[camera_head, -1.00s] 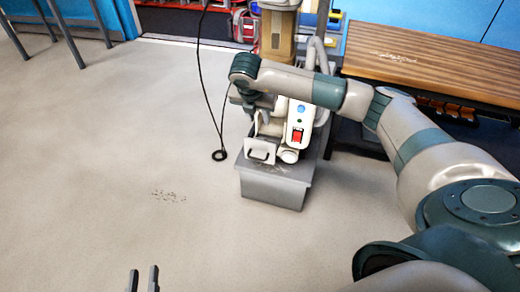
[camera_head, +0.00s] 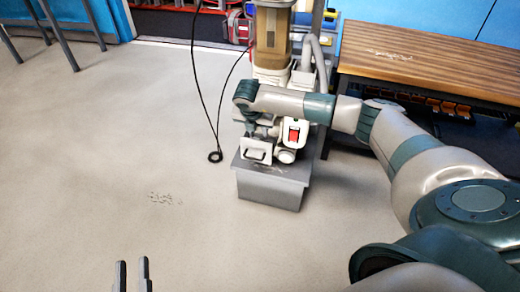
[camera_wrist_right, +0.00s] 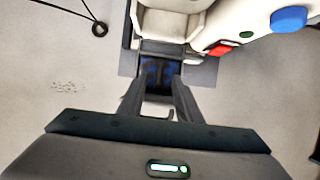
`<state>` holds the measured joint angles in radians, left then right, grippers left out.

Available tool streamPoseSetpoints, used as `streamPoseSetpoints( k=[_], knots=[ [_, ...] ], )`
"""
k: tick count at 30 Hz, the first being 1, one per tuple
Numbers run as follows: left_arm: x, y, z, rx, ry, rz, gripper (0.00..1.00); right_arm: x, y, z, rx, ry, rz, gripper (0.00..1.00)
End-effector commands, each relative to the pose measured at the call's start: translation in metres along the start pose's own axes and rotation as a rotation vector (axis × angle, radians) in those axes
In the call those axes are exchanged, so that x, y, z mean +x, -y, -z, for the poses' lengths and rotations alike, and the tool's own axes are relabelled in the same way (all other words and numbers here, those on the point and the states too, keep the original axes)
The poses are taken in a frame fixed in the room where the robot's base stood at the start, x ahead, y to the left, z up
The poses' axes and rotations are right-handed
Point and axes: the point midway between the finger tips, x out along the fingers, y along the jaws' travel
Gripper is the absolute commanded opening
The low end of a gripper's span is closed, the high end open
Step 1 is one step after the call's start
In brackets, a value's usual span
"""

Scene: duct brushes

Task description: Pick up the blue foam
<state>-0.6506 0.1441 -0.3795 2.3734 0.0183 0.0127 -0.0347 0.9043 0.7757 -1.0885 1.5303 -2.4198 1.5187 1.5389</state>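In the right wrist view, a dark opening (camera_wrist_right: 150,87) with dark blue material inside, possibly the blue foam (camera_wrist_right: 158,72), lies between and just beyond my right fingertips. Its edges are dim and partly hidden by the fingers. My right gripper (camera_wrist_right: 159,84) is open, with nothing visibly held. In the head view, my right wrist hangs down in front of the machine, above the grey box, and the foam cannot be made out. My left gripper (camera_head: 132,274) is open and empty over the floor at the bottom edge.
A white machine with a red switch (camera_head: 294,134) stands on a grey box (camera_head: 270,187). A small panel with a handle (camera_head: 257,150) is at its front. A wooden bench (camera_head: 430,62) stands on the right. A black cable (camera_head: 215,156) reaches the floor.

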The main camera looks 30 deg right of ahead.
Motion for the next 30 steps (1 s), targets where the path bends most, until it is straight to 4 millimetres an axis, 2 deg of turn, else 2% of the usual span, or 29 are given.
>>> streamPoseSetpoints(
  k=[16, 24, 30],
  knots=[
    [-0.001, -0.002, 0.006, 0.002, -0.034, -0.002, 0.27, 0.011, 0.0, 0.002, 0.0, 0.0, 0.0, 0.31],
    [-0.005, -0.009, 0.027, 0.005, -0.157, -0.016, 0.27, 0.041, 0.001, 0.011, 0.001, -0.001, 0.0, 0.31],
    [-0.009, -0.013, 0.04, 0.005, -0.23, -0.021, 0.27, 0.057, 0.0, 0.01, 0.001, 0.0, -0.001, 0.31]
  ],
)
